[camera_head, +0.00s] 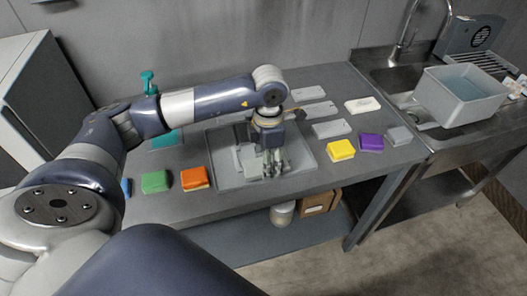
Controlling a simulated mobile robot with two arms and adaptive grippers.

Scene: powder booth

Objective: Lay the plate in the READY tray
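A shallow grey tray (226,174) lies in the middle of the bench. I cannot read any READY label on it. My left gripper (273,170) points down over the tray, and its arm comes in from the left. Its fingers are small and partly merge with the pale shapes behind them, so I cannot tell whether they are open or hold anything. A light grey flat piece (248,158) shows in the tray beside the fingers, partly hidden. Flat grey plates (308,93) lie on the bench behind and right of the tray. My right gripper is not in view.
Green (154,182) and orange (194,179) blocks sit left of the tray. Yellow (341,150), purple (371,143) and grey (399,135) blocks sit right. A sink with a water-filled tub (458,103) is at far right. A teal-handled tool (148,83) stands behind my arm.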

